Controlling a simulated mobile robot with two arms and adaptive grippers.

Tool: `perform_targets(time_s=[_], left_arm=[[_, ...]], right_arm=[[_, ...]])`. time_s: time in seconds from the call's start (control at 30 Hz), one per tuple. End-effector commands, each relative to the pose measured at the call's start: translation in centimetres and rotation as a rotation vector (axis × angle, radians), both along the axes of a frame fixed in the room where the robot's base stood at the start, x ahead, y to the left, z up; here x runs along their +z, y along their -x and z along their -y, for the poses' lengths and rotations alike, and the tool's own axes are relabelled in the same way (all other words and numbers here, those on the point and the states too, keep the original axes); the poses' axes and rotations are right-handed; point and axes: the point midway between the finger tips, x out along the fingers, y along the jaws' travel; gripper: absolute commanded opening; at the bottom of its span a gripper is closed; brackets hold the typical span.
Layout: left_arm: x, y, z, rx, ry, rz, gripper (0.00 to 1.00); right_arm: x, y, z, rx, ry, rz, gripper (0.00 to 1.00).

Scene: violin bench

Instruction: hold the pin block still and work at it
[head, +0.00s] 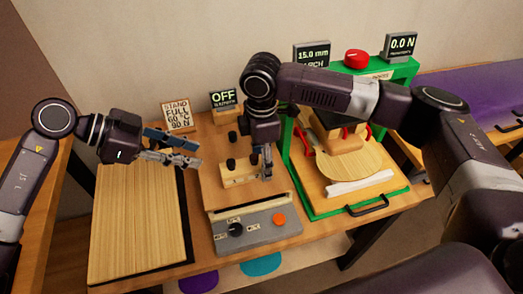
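A small light wood block with dark pins, which looks like the pin block (238,178), sits on the wooden board behind a grey control panel. My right gripper (264,174) points down at the right end of this block. Its fingers are small and partly overlap the block, so I cannot tell whether they are apart or touch it. My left gripper (198,155) is to the left of the block and above the bench, with its fingers apart and nothing between them. The grey panel (263,231) has a black knob (236,229) and an orange button (279,219).
A display (223,98) reads OFF. A sign (177,114) reads STAND FULL 60°C 90 N. At right, a green press frame (308,210) holds a pale wooden plate (352,163) and a white cloth-like strip (360,184). A wide pale board (137,230) at left is clear.

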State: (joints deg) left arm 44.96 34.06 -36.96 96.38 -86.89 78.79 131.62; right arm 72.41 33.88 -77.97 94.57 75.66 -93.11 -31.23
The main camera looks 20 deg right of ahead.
Motion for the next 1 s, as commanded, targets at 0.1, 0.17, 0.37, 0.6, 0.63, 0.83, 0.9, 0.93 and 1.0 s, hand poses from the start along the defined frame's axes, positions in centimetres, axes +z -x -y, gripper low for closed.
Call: perform_targets(time_s=[0.1, 0.17, 0.37, 0.6, 0.63, 0.83, 0.9, 0.93, 1.0], left_arm=[[0.01, 0.0, 0.01, 0.0, 0.0, 0.0, 0.29], [0.01, 0.0, 0.01, 0.0, 0.0, 0.0, 0.29], [0.0, 0.0, 0.0, 0.0, 0.0, 0.0, 0.29], [0.0, 0.0, 0.0, 0.0, 0.0, 0.0, 0.29], [0.0, 0.0, 0.0, 0.0, 0.0, 0.0, 0.29], [0.0, 0.0, 0.0, 0.0, 0.0, 0.0, 0.29], [0.0, 0.0, 0.0, 0.0, 0.0, 0.0, 0.29], [0.0, 0.0, 0.0, 0.0, 0.0, 0.0, 0.29], [0.0, 0.0, 0.0, 0.0, 0.0, 0.0, 0.29]], right_arm=[[-0.6, 0.02, 0.0, 0.0, 0.001, -0.001, 0.56], [-0.7, 0.02, 0.0, 0.0, 0.0, -0.001, 0.56], [-0.7, 0.02, -0.02, 0.0, 0.0, 0.0, 0.56], [-0.68, 0.02, -0.03, 0.0, 0.0, 0.0, 0.3], [-0.68, 0.02, -0.03, 0.0, 0.0, 0.0, 0.27], [-0.66, 0.01, -0.04, 0.0, -0.001, 0.0, 0.1], [-0.66, 0.01, -0.04, 0.0, -0.001, 0.0, 0.09], [-0.66, 0.01, -0.04, 0.0, -0.001, 0.0, 0.09], [-0.65, 0.01, -0.04, 0.0, -0.001, 0.0, 0.09]])
